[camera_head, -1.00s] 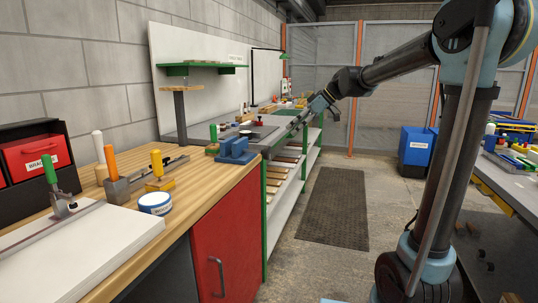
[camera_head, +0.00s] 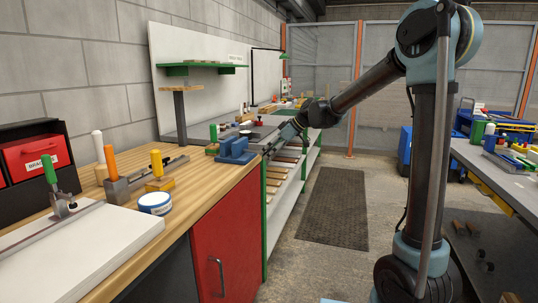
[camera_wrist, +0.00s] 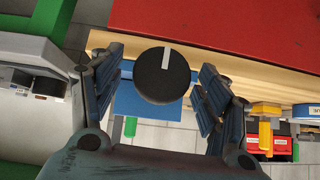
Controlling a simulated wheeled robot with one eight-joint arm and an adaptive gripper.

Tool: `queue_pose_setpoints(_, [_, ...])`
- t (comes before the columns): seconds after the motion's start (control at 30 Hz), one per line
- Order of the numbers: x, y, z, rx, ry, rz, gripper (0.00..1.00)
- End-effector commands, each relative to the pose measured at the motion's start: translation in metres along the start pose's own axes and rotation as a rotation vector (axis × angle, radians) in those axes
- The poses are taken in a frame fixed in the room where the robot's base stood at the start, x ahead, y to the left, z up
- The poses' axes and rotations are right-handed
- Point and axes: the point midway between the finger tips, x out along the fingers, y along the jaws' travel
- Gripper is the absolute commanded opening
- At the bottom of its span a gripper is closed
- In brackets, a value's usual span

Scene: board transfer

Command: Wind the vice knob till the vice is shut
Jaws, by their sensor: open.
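The blue vice (camera_head: 235,150) stands at the far end of the wooden bench, by its right corner. Its round black knob (camera_wrist: 165,75) has a white line and shows in the wrist view, in front of the blue vice body (camera_wrist: 150,105). The line points nearly straight up in that picture. My gripper (camera_head: 270,149) is just right of the vice. In the wrist view my gripper (camera_wrist: 157,68) is open, with one finger on each side of the knob and gaps to both. I cannot tell how wide the vice jaws stand.
The wooden bench (camera_head: 200,185) has a red cabinet door (camera_head: 232,225) below. A green-framed shelf rack (camera_head: 290,195) stands beyond. The aisle with the dark mat (camera_head: 335,205) is clear.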

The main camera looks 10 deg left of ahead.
Motion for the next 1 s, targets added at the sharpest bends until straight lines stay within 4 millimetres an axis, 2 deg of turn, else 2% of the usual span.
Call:
queue_pose_setpoints(0.13, [0.0081,-0.0004,0.0002,-0.001,0.000,0.000,0.69])
queue_pose_setpoints(0.43, [0.0095,-0.0004,0.0002,-0.001,0.000,0.000,0.69])
queue_pose_setpoints(0.63, [0.0094,-0.0003,0.0000,-0.001,0.000,0.000,0.25])
queue_pose_setpoints(1.0, [0.0092,0.0006,-0.0002,0.002,0.001,-0.001,0.24])
